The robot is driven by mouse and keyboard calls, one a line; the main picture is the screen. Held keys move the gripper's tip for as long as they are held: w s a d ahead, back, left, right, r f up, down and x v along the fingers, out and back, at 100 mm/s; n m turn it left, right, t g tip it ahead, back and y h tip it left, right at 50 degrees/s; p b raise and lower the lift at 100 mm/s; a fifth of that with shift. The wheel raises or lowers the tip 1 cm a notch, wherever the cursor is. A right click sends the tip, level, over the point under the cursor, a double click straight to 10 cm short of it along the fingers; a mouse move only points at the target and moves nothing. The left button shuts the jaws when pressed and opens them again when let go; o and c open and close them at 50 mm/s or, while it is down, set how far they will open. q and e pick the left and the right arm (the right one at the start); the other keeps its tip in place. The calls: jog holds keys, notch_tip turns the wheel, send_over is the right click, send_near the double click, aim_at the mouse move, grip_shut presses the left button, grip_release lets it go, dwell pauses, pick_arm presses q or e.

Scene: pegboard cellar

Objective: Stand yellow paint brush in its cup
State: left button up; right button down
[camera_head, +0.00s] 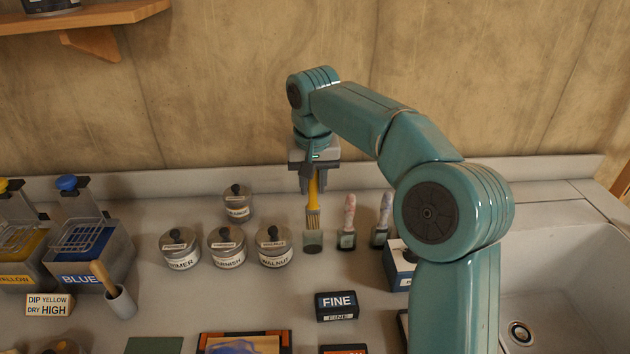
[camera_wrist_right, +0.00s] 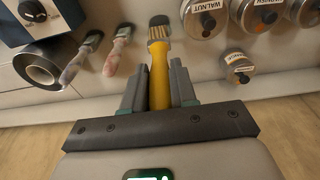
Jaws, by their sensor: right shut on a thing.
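The yellow paint brush (camera_head: 313,203) hangs upright, bristles down, in my right gripper (camera_head: 313,184). The right wrist view (camera_wrist_right: 158,85) shows my right gripper's fingers (camera_wrist_right: 159,90) shut on its yellow handle (camera_wrist_right: 159,76). A small grey-green cup (camera_head: 313,242) stands on the counter directly below the brush. The brush's lower end (camera_head: 313,219) is at or just above the cup's rim; I cannot tell whether it is inside. My left gripper is not in view.
Two brushes with mottled handles (camera_head: 349,215) (camera_head: 384,216) stand close to the right. Lidded jars labelled WALNUT (camera_head: 274,252), VARNISH (camera_head: 227,253) and PRIMER (camera_head: 180,254) stand to the left. A FINE box (camera_head: 337,306) lies in front. A sink (camera_head: 560,290) is at the right.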

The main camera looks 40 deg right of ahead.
jog(key=shift+w+d, duration=0.3)
jog(key=shift+w, duration=0.1)
jog(key=f, duration=0.1)
jog(key=w+d+f+b, duration=0.1)
jog(key=f, duration=0.1)
jog(key=shift+w+d+f, duration=0.1)
jog(key=shift+w+d, duration=0.05)
jog(key=shift+w, duration=0.1)
jog(key=shift+s+f+b, duration=0.1)
jog(key=shift+f+b, duration=0.15)
jog(key=shift+b, duration=0.35)
jog(key=shift+s+f+b, duration=0.1)
jog(key=shift+f+b, duration=0.2)
jog(key=f+b, duration=0.1)
jog(key=f, duration=0.1)
jog(key=shift+w+f+b, duration=0.2)
jog(key=shift+f+b, duration=0.15)
jog(key=shift+s+f+b, duration=0.15)
jog(key=shift+f+b, duration=0.3)
jog(key=shift+f, duration=0.55)
